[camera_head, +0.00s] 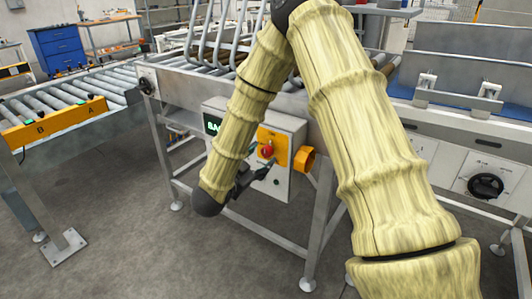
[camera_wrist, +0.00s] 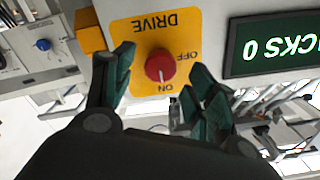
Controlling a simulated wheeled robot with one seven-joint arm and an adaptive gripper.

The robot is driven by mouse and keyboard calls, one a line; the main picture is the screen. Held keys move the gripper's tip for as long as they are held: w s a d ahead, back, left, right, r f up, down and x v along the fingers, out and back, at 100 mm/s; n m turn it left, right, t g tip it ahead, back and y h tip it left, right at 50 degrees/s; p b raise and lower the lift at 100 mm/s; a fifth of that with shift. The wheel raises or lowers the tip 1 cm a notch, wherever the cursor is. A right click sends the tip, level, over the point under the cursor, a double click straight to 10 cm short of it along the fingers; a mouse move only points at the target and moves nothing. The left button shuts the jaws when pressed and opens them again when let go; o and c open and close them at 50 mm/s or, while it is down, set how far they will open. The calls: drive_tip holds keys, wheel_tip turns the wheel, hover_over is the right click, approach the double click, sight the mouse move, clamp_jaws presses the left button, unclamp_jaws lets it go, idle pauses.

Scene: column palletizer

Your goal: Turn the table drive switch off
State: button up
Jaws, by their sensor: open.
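The drive switch is a red round knob (camera_wrist: 160,66) on a yellow plate (camera_wrist: 137,28) marked DRIVE, OFF and ON, upside down in the wrist view. A pale mark on the knob appears to point toward ON. In the head view the red knob (camera_head: 267,151) sits on a yellow plate on a light grey control box (camera_head: 290,125). My gripper (camera_wrist: 161,60) is open, with one dark green finger on each side of the knob in the picture. I cannot tell whether they touch it. In the head view my gripper (camera_head: 262,172) is just below and in front of the knob.
A dark display (camera_wrist: 272,42) with green text is beside the plate. An orange-yellow part (camera_head: 304,160) sticks out at the box's right side. A dial panel (camera_head: 487,185) stands at right. A roller conveyor (camera_head: 60,118) is at left. Grey floor is open below.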

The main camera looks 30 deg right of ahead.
sight(265, 154)
drive_tip(key=shift+x, duration=1.95)
drive_tip(key=c, duration=1)
